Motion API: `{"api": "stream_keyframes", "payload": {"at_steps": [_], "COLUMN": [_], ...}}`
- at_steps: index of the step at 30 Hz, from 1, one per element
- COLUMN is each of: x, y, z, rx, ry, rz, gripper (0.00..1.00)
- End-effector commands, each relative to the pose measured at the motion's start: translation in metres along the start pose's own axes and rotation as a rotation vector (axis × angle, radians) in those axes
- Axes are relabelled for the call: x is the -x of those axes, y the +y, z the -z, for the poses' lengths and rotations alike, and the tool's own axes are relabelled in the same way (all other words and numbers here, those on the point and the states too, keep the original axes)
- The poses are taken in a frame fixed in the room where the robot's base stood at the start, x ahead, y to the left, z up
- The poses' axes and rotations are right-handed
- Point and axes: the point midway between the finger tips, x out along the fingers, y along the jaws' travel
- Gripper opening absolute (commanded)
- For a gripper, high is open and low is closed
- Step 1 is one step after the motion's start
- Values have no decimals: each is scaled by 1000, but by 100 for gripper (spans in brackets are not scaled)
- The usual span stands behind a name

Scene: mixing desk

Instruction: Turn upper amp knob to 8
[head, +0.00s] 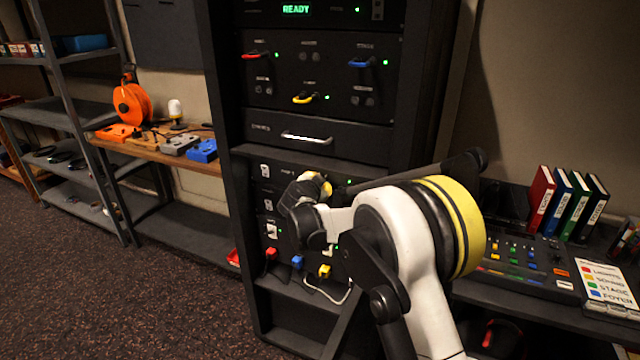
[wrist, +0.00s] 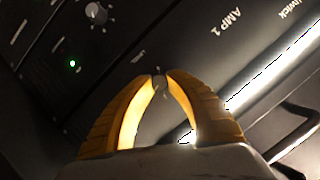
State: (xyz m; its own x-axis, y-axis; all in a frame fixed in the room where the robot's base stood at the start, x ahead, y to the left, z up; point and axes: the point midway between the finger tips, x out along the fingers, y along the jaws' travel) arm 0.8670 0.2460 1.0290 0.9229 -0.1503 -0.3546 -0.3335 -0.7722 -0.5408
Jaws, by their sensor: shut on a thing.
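My gripper (wrist: 160,78) has yellow fingers, shut on a small grey knob (wrist: 160,88) on the dark panel marked AMP 1 (wrist: 226,22) in the wrist view. The fingertips sit on either side of the knob. Its pointer and scale numbers cannot be read. In the head view my gripper (head: 322,186) is at the upper amp panel (head: 288,171) of the black rack, and the knob is hidden there. A second, pale round knob (wrist: 96,13) shows at the upper left in the wrist view, apart from my fingers.
A drawer handle (head: 307,138) juts out above the amps. Red (head: 271,254), blue (head: 297,262) and yellow (head: 325,271) plugs stick out below. A mixing desk (head: 525,262) stands right, a wooden bench (head: 160,150) left. The floor at left is clear.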

Motion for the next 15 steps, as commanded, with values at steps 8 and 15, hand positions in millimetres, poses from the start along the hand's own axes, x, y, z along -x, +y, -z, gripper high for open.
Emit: {"api": "stream_keyframes", "payload": {"at_steps": [8, 15], "x": [0, 0], "y": [0, 0], "z": [0, 0], "rx": [-161, -234], "ry": [-8, -13], "rz": [71, 103], "gripper": [0, 0]}}
